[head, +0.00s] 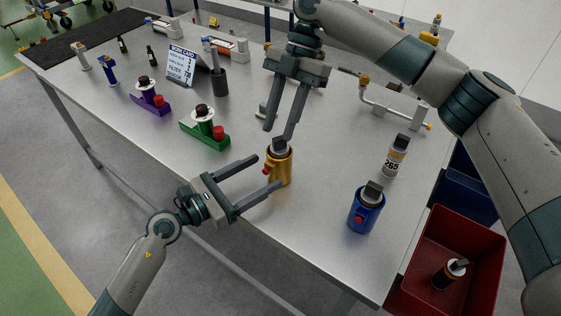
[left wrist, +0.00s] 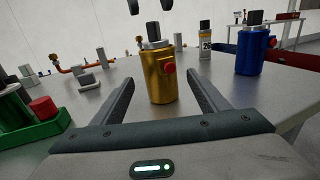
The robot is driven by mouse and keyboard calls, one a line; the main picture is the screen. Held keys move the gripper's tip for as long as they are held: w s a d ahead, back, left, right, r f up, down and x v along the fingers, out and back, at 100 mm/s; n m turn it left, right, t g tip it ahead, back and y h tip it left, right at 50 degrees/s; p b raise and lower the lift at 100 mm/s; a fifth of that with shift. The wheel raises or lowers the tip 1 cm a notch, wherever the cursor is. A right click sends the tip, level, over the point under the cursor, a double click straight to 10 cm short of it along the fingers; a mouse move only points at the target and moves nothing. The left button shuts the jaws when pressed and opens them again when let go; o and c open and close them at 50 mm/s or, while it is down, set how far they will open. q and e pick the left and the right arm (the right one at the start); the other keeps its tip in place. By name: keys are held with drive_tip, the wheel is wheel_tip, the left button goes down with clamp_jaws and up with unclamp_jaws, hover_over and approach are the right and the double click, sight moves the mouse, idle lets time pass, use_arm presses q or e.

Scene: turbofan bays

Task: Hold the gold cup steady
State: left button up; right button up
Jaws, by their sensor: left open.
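The gold cup (head: 281,168) stands upright on the metal table near its front edge. It has a red knob on its side and a grey and black piece sticking out of its top. In the left wrist view the gold cup (left wrist: 160,78) is centred between the two fingers. My left gripper (head: 269,173) is open, low over the table, with its fingertips on either side of the cup, apparently not closed on it. My right gripper (head: 279,133) is open just above the cup, its fingers pointing down. Its fingertips also show at the top of the left wrist view (left wrist: 150,5).
A blue cup (head: 366,212) and a labelled can (head: 395,157) stand right of the gold cup. A green stand (head: 204,132) and purple stand (head: 150,102) sit to the left. A red bin (head: 480,235) is beyond the table's right edge. Table between gold and blue cups is clear.

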sight(280, 163)
use_arm(q)
drive_tip(key=x, duration=0.6)
drive_tip(key=shift+w+d, duration=0.25)
drive_tip(key=shift+d, duration=0.05)
drive_tip(key=shift+c, duration=0.6)
drive_tip(key=c, duration=1)
drive_tip(key=shift+c, duration=0.9)
use_arm(e)
drive_tip(key=shift+c, duration=0.9)
drive_tip(key=c, duration=0.5)
drive_tip(key=shift+s+a+r+h, duration=0.2)
drive_tip(key=shift+s+a+h, duration=0.1)
drive_tip(key=shift+s+a, duration=0.2)
clamp_jaws()
drive_tip(key=s+a+r+t+h, duration=0.1)
drive_tip(key=s+a+t+h, duration=0.3)
drive_tip(key=s+a+t, duration=0.2)
drive_tip(key=shift+s+r+t, duration=0.2)
drive_tip(key=shift+s+t, duration=0.2)
drive_tip(key=shift+s, duration=0.3)
